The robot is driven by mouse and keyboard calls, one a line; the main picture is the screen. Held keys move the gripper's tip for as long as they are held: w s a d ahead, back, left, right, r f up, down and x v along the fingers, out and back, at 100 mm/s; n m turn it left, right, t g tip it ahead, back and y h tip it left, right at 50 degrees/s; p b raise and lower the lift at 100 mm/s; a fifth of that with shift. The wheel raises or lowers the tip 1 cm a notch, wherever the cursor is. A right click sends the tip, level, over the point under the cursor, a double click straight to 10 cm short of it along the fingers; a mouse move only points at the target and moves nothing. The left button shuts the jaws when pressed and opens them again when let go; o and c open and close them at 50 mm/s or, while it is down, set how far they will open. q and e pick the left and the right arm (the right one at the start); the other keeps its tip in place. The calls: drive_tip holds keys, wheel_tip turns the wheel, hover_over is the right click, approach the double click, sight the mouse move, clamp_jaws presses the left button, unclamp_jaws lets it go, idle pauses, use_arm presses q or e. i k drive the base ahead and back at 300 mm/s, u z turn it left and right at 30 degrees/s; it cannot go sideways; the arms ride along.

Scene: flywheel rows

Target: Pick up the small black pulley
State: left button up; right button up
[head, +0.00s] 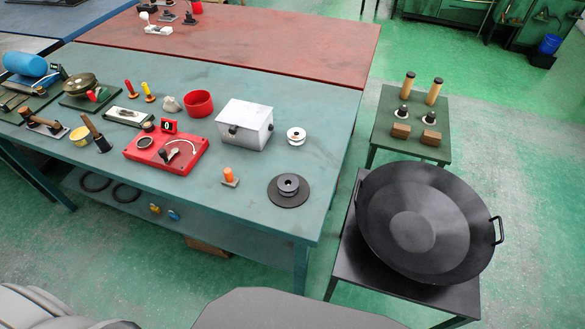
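A small black pulley (288,184) rests on a flat dark round disc (280,200) near the front right corner of the teal table (240,188). The pulley looks like a grooved wheel with a lighter hub on top. A white pulley-like wheel (296,136) sits behind it, near the table's right edge. Neither of my grippers is in view; only grey parts of my own body show along the bottom edge.
A white box (244,125), a small orange-topped piece (230,177) and a red panel (165,149) stand left of the pulley. A large black pan (385,240) on a low stand is to the right. The table's front right corner is clear.

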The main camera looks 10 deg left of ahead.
sight(286, 191)
drive_tip(key=k, duration=1)
drive_tip(key=z, duration=1.5)
drive_tip(key=i, duration=1.85)
drive_tip(key=u, duration=1.9)
